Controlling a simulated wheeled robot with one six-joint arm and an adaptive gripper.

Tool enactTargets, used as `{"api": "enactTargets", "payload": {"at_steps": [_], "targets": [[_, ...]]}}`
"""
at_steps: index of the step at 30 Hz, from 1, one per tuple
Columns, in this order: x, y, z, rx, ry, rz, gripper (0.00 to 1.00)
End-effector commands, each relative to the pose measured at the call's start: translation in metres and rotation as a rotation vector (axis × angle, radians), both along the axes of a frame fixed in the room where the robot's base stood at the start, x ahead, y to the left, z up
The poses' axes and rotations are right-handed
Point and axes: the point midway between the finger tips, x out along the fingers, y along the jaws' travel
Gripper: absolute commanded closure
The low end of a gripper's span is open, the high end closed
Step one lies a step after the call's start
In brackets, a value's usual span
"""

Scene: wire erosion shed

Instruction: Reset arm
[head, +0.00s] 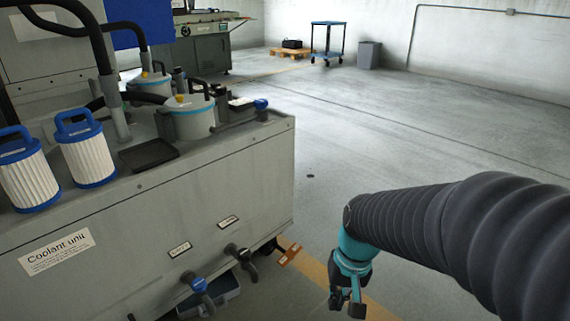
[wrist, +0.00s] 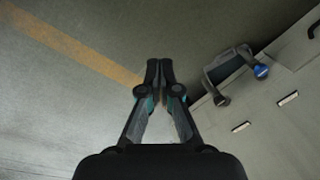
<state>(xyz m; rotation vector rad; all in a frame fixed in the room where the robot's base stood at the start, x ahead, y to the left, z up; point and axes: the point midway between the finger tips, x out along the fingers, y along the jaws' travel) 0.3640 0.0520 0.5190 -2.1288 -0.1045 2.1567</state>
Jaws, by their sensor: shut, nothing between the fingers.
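My arm reaches in from the right of the head view, covered in a ribbed black sleeve. My gripper (head: 347,299) hangs low at its teal end, pointing down over the floor, to the right of the coolant unit (head: 150,235). In the wrist view my gripper (wrist: 160,66) is shut, its fingertips together with nothing between them. The yellow floor line (wrist: 85,50) and bare floor lie beyond the fingertips. The coolant unit's side (wrist: 275,125) is at the right of that view, apart from the fingers.
Two white filter cartridges with blue handles (head: 86,150) and pump canisters (head: 187,118) stand on the coolant unit. Valves (head: 199,285) stick out of its front, above a dark tray (head: 222,293). A blue cart (head: 328,42) and grey bin (head: 369,55) stand far back. The middle floor is clear.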

Motion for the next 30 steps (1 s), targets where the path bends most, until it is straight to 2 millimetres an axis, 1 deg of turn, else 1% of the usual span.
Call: {"api": "enactTargets", "payload": {"at_steps": [1, 9, 12, 18, 21, 24, 30], "targets": [[-0.006, -0.007, 0.017, -0.018, -0.04, 0.013, 1.0], [-0.037, -0.036, 0.077, -0.108, -0.23, 0.05, 1.0], [-0.048, -0.043, 0.099, -0.126, -0.305, 0.044, 1.0], [-0.063, -0.048, 0.139, -0.129, -0.44, 0.017, 1.0], [-0.067, -0.05, 0.153, -0.129, -0.483, 0.008, 1.0], [-0.069, -0.051, 0.16, -0.131, -0.504, 0.001, 1.0], [-0.07, -0.051, 0.162, -0.131, -0.507, -0.001, 1.0]]}}
